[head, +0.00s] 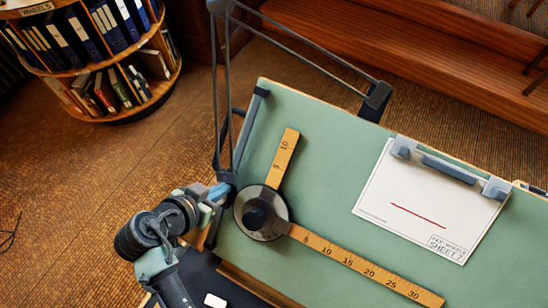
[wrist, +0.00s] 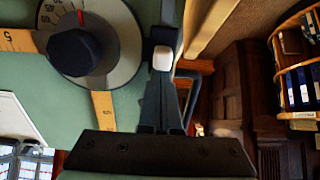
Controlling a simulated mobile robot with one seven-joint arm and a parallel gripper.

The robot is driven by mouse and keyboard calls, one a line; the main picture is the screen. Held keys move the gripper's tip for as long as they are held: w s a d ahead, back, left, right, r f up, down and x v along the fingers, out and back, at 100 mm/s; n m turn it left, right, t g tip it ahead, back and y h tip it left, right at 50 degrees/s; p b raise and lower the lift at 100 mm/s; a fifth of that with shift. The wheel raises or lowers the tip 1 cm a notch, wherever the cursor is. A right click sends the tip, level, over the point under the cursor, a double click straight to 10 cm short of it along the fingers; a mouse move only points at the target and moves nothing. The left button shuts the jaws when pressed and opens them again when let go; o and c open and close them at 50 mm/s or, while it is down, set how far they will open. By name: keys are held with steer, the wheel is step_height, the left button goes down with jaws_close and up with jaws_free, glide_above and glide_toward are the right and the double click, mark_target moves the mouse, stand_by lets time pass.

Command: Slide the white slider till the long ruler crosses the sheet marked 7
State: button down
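The white slider (wrist: 162,58) shows in the wrist view as a small white block on a dark bar, just right of the round ruler head. My gripper (head: 220,191) is at the board's left edge in the head view, beside the round head (head: 262,213). In the wrist view my dark fingers reach up to the white block; whether they grip it is unclear. The long ruler (head: 365,265) runs right and down from the head, below the sheet marked 7 (head: 385,190) and apart from it. A short ruler (head: 283,158) points up.
The green board (head: 330,130) carries a clamp (head: 448,168) on the sheet's top edge. Linkage rods (head: 300,42) rise above its upper left. A small white piece (head: 215,301) lies on a dark surface at the bottom. Bookshelves (head: 100,65) stand at the far left.

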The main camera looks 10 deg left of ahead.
steer(key=shift+s+f+b, duration=0.35)
steer(key=shift+s+f, duration=0.2)
steer(key=shift+f, duration=0.2)
stand_by(0.6)
steer(key=shift+r, duration=0.1)
steer(key=shift+w+d+r+p, duration=0.1)
steer(key=shift+w+r+p, duration=0.25)
steer(key=shift+w+r, duration=0.15)
steer(key=shift+s+r+p, duration=0.15)
steer(key=shift+r+p, duration=0.15)
steer(key=p+v, duration=0.4)
steer(key=v, duration=0.2)
steer(key=shift+s+a, duration=0.2)
steer(key=shift+a, duration=0.05)
